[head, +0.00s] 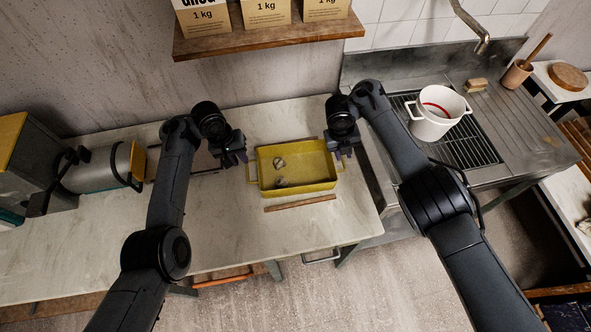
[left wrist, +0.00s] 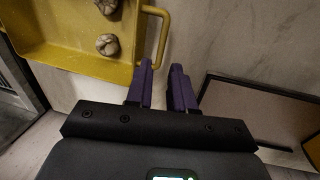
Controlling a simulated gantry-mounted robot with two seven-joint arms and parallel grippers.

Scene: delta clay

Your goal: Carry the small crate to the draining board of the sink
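The small crate is a shallow yellow tray (head: 305,183) with a handle at each end, flat on the pale worktop, holding two small lumps. My left gripper (head: 236,158) is just left of its left handle. In the left wrist view the left gripper (left wrist: 163,72) has its purple fingers apart and empty, with the yellow handle (left wrist: 160,35) just beyond the tips. My right gripper (head: 344,153) is beside the crate's right end; its fingers are too small to read. The sink's ridged metal draining board (head: 515,120) is at the right.
A white pot (head: 437,112) stands on the dark grid left of the draining board. A scrub block and a pot with a wooden tool (head: 516,74) stand at the back. A wooden strip (head: 300,203) lies before the crate. A metal machine (head: 100,168) is at left.

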